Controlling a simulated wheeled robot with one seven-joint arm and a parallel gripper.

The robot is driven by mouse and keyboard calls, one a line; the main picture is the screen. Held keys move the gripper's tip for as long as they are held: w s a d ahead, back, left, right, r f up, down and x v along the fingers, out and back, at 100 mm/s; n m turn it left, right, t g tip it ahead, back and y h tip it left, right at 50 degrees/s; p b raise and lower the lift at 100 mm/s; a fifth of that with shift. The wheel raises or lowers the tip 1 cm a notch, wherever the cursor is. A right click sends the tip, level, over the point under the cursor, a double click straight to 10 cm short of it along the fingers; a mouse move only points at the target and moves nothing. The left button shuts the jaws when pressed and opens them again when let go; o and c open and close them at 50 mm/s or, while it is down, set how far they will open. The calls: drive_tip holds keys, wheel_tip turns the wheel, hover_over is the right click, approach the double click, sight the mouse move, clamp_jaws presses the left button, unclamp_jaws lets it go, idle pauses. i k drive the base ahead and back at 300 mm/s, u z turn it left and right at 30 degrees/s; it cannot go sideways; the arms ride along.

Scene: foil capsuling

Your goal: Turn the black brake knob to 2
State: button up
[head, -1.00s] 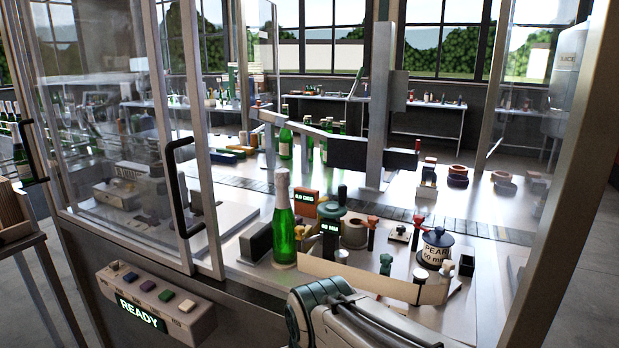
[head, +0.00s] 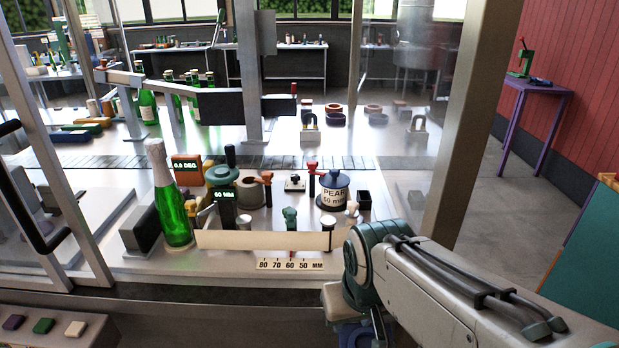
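I cannot make out a black knob with a number 2 scale for certain. A black upright handle (head: 230,156) stands behind the green-topped device with the "60 MM" display (head: 224,195). A small white-topped post with a dark stem (head: 328,224) stands at the right end of the cream strip (head: 262,240). A dark blue lidded pot marked "PEAR 50 mm" (head: 333,192) sits behind it. My arm reaches in from the lower right, its joint in front of the bench edge. My gripper's fingers are not visible.
A green foil-necked bottle (head: 175,205) stands left of the devices, beside a dark block (head: 141,228). An orange display reads "0.0 DEG" (head: 187,168). Red-topped (head: 311,168) and green (head: 290,217) levers crowd the plate. A metal post (head: 468,110) rises at the right.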

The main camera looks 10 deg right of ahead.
sight(294, 178)
drive_tip(key=z, duration=2)
drive_tip(key=k, duration=1.1)
drive_tip(key=u, duration=1.2)
drive_tip(key=i, duration=1)
